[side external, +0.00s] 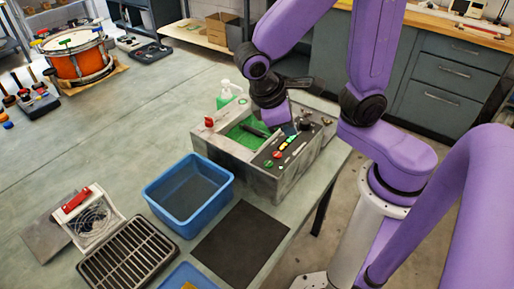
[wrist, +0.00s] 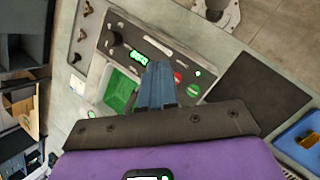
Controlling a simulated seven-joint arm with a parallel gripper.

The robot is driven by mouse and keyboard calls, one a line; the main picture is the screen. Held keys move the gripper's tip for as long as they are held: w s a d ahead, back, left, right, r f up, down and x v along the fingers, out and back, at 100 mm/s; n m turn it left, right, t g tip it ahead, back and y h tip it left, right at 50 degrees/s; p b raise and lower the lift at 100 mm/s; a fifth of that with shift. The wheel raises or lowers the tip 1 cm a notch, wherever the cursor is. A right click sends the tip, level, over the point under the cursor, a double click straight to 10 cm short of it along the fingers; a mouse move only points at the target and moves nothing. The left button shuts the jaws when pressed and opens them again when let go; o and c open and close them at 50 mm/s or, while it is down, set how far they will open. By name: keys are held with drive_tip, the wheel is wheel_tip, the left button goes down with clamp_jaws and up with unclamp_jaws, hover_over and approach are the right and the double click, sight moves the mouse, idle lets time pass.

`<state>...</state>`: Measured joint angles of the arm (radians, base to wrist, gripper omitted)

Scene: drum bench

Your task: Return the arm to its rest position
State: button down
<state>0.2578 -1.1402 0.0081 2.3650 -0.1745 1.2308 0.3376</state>
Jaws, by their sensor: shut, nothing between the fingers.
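My gripper (side external: 290,129) is low over the control panel of a grey machine (side external: 235,167) with a green-lined basin (side external: 250,133). In the wrist view, the blue-grey fingers of my gripper (wrist: 158,70) are together and empty. They point at the panel (wrist: 140,48), between a lit green display (wrist: 139,57) and a red button (wrist: 178,77). Part of the green basin (wrist: 119,90) shows left of the fingers. I cannot tell whether the fingertips touch the panel. My purple arm is bent over the bench's right edge.
A blue bin (side external: 188,194), black mat (side external: 240,244) and slotted grate (side external: 128,254) lie in front of the machine. A green-tinted bottle (side external: 224,95) stands behind it. An orange drum (side external: 79,60) is far left. The bench's middle left is clear.

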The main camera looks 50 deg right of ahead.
drive_tip(key=s+r+n+t+y, duration=0.1)
drive_tip(key=s+n+t+y, duration=0.1)
drive_tip(key=s+n+y, duration=0.3)
drive_tip(key=s, duration=0.3)
drive_tip(key=shift+s+d+y, duration=0.25)
drive_tip(key=shift+d+y, duration=0.05)
drive_tip(key=shift+d, duration=0.05)
